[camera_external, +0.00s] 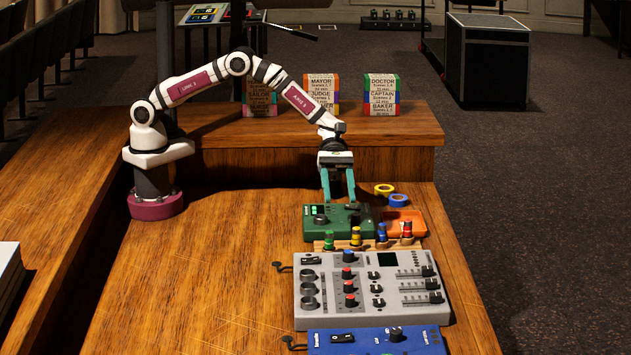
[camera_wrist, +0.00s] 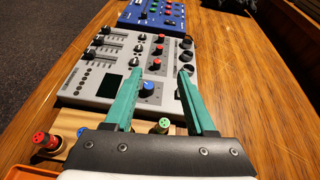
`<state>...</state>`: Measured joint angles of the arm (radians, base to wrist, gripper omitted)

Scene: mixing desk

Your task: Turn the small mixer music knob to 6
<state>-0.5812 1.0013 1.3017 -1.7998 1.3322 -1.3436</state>
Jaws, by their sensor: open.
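My gripper (camera_external: 339,198) is open and empty, its teal fingers pointing down at the back edge of a green box (camera_external: 350,222) with a lit display and a dark knob. In the wrist view my gripper (camera_wrist: 157,75) has its fingers spread, with the grey mixer beyond. The grey mixer (camera_external: 316,318) has several black, red and blue knobs and faders; it also shows in the wrist view (camera_wrist: 108,83). A blue box (camera_external: 366,345) in front has a black knob (camera_external: 396,333). Labels are too small to read, so I cannot tell which knob is music.
A wooden strip with several coloured plugs (camera_external: 328,240) stands between the green box and grey mixer. An orange tray (camera_external: 418,222) and yellow (camera_external: 384,190) and blue tape rolls (camera_external: 398,200) lie right of the green box. The desk left of the devices is mostly clear.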

